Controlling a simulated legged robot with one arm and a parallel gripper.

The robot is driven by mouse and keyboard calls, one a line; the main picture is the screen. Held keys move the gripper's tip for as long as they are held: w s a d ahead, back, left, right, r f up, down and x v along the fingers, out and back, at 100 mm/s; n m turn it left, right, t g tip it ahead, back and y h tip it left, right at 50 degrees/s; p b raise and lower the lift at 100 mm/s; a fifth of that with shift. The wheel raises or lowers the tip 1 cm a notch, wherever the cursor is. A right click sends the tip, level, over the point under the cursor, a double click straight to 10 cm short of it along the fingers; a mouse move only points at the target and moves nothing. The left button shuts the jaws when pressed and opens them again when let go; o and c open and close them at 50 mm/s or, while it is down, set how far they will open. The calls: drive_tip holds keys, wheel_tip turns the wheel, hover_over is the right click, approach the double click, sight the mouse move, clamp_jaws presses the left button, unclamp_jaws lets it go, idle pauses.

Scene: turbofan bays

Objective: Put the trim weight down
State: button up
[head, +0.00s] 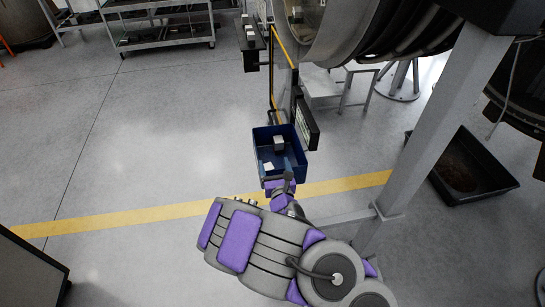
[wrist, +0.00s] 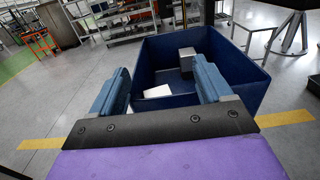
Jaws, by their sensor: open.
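A small grey block (head: 279,142), which looks like the trim weight, rests inside an open blue bin (head: 256,152), towards its far side. It also shows in the wrist view (wrist: 187,57), beyond my right finger. A flat white piece (head: 268,166) lies in the near part of the bin; in the wrist view it shows between my fingers (wrist: 157,90). My gripper (wrist: 160,66) is open with nothing between its fingertips. In the head view my gripper (head: 279,168) is at the near side of the bin, apart from the block.
A grey post (head: 435,125) stands close to the right of my arm. A large engine casing (head: 335,30) overhangs beyond the bin. A narrow dark stand (head: 250,48) holds small blocks. A black tray (head: 470,165) lies on the floor at right.

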drive_tip(key=p+v, duration=0.6)
drive_tip(key=shift+s, duration=0.15)
drive_tip(key=shift+r, duration=0.1)
